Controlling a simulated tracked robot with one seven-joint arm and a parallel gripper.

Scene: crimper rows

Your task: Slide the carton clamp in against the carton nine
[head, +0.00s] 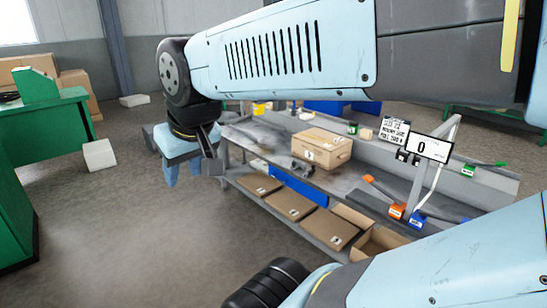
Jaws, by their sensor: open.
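A closed brown carton (321,149) sits on the grey workbench (350,183). A small dark metal fixture (291,163) lies on the bench just left of the carton; it looks like the carton clamp, but its details are too small to be sure. I cannot tell whether it touches the carton. My gripper (209,163) hangs at the end of my arm, left of the bench's left end and apart from carton and fixture. It is open, and I see nothing in it. My arm's upper link crosses the top of the view and hides part of the back.
Flat brown cartons (294,205) and an open one (380,243) lie on the lower shelf. A counter display (428,147) reads 0. Orange (397,211) and blue (417,221) blocks stand at right. A white block (99,155) lies on open floor near green benches.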

